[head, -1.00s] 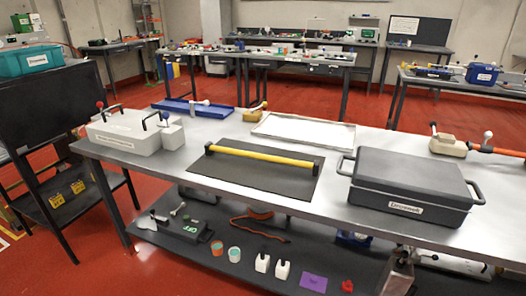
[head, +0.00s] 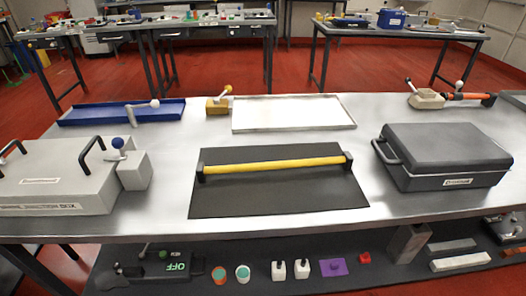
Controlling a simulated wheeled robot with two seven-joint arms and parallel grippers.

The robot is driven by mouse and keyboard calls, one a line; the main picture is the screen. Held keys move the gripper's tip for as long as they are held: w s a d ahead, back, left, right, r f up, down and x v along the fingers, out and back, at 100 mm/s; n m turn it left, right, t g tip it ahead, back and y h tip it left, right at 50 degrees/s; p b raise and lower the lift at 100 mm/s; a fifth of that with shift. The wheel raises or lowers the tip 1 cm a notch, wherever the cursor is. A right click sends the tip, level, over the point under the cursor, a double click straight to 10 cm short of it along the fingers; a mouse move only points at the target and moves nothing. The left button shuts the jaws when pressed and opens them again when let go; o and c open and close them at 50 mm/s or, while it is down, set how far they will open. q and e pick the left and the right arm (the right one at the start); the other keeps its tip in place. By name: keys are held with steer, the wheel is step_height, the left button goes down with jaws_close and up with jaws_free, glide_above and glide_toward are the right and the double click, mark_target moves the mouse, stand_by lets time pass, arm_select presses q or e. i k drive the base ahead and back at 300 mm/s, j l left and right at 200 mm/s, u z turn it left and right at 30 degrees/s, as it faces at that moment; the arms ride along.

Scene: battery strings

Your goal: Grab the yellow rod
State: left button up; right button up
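The yellow rod (head: 272,165) lies level across a black mat (head: 280,197) in the middle of the metal table (head: 400,215). Each end of the rod sits at a small black holder, the left one (head: 201,174) and the right one (head: 347,158). Nothing covers the rod. Neither of my grippers shows in the head view.
A grey box with black handles (head: 58,187) stands left of the mat, a dark lidded case (head: 445,155) right. Behind are a blue tray (head: 95,114) and a white tray (head: 290,114). A lower shelf (head: 400,275) holds small items. Bare tabletop surrounds the mat.

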mark_target(346, 160)
steer(key=i+j+z, duration=0.1)
steer(key=j+z, duration=0.15)
steer(key=j, duration=0.4)
steer(key=j+z, duration=0.25)
steer(key=j, duration=0.45)
steer(key=i, duration=0.05)
